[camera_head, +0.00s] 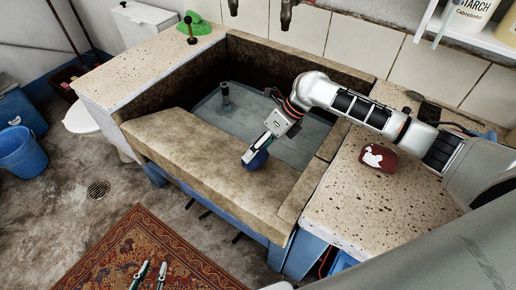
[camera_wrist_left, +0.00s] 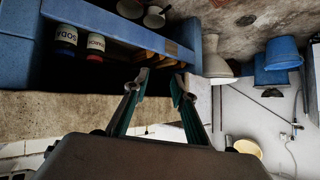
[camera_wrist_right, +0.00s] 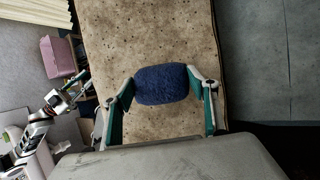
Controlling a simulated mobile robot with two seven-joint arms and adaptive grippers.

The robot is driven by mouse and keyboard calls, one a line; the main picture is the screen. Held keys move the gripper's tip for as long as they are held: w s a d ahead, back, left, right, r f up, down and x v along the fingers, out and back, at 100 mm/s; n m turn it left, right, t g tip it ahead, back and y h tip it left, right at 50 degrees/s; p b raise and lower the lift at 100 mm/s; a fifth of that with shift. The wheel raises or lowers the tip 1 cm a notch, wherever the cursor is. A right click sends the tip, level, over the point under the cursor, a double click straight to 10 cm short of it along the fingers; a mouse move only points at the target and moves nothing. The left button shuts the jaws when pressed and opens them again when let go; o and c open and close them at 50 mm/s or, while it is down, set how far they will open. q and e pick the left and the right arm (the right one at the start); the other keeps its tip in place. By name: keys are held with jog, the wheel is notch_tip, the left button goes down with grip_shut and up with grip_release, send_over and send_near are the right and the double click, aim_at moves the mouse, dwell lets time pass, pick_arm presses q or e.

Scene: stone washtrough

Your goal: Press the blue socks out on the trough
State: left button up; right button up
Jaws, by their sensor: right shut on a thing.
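The blue socks (camera_head: 259,161) are a dark blue balled bundle over the broad sloping front slab of the stone trough (camera_head: 190,160). My right gripper (camera_head: 256,153) is shut on them from above. In the right wrist view the socks (camera_wrist_right: 162,84) sit between the two fingertips, with the speckled stone behind them. I cannot tell whether they press on the stone. My left gripper (camera_head: 148,274) is open and empty, low in front of the trough above the rug. Its spread fingers (camera_wrist_left: 160,84) also show in the left wrist view.
Grey water (camera_head: 305,148) lies in the basin, with an upright pipe (camera_head: 225,94) in it. A dark red packet (camera_head: 379,159) lies on the right counter. A blue bucket (camera_head: 20,150) stands far left. Taps hang above the back.

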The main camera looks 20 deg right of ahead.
pick_arm(q)
jog(key=shift+s+d+f, duration=0.1)
jog(key=shift+s+f, duration=0.4)
jog(key=shift+f, duration=0.05)
pick_arm(e)
jog(key=shift+f, duration=0.2)
pick_arm(q)
jog(key=shift+w+b, duration=0.35)
jog(key=shift+w, duration=0.05)
pick_arm(e)
jog(key=shift+s+a+f, duration=0.15)
jog(key=shift+a+f, duration=0.05)
jog(key=shift+f, duration=0.15)
pick_arm(q)
jog(key=shift+s, duration=0.15)
jog(key=shift+s+f, duration=0.35)
jog(key=shift+s, duration=0.1)
pick_arm(e)
jog(key=shift+f, duration=0.15)
pick_arm(q)
jog(key=shift+w+r, duration=0.1)
jog(key=shift+w, duration=0.35)
pick_arm(e)
jog(key=shift+s+f, duration=0.1)
jog(key=shift+s, duration=0.05)
